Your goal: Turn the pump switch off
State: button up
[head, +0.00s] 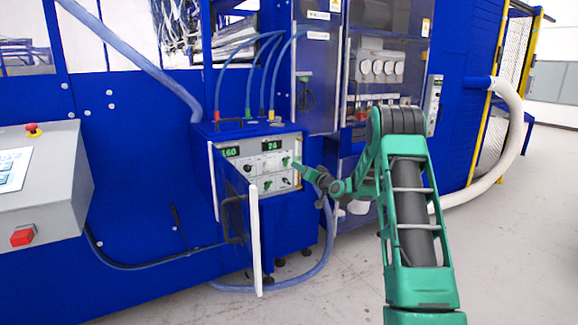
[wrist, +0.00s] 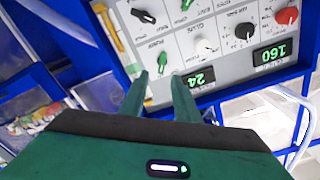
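The control panel (head: 258,163) is the light face of a blue cabinet, with two lit displays and several knobs. It also shows upside down in the wrist view (wrist: 222,60). A green knob (wrist: 162,61) lies just beyond and between my fingertips in the wrist view; it shows at the panel's upper right in the head view (head: 286,161). The labels are too small to read, so I cannot tell which knob is the pump switch. My gripper (wrist: 159,79) is open and empty, close before this knob. Contact is not clear. The head view shows my gripper (head: 299,168) at the panel's right edge.
The cabinet door (head: 240,225) stands open at the panel's left, its white edge jutting forward. Coloured hose fittings (head: 247,114) top the cabinet. A blue hose (head: 325,260) hangs at its right. A grey console (head: 45,190) stands far left. Floor at right is clear.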

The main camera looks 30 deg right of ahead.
aim_at(288, 161)
jog(key=w, duration=0.8)
jog(key=shift+w+a, duration=0.3)
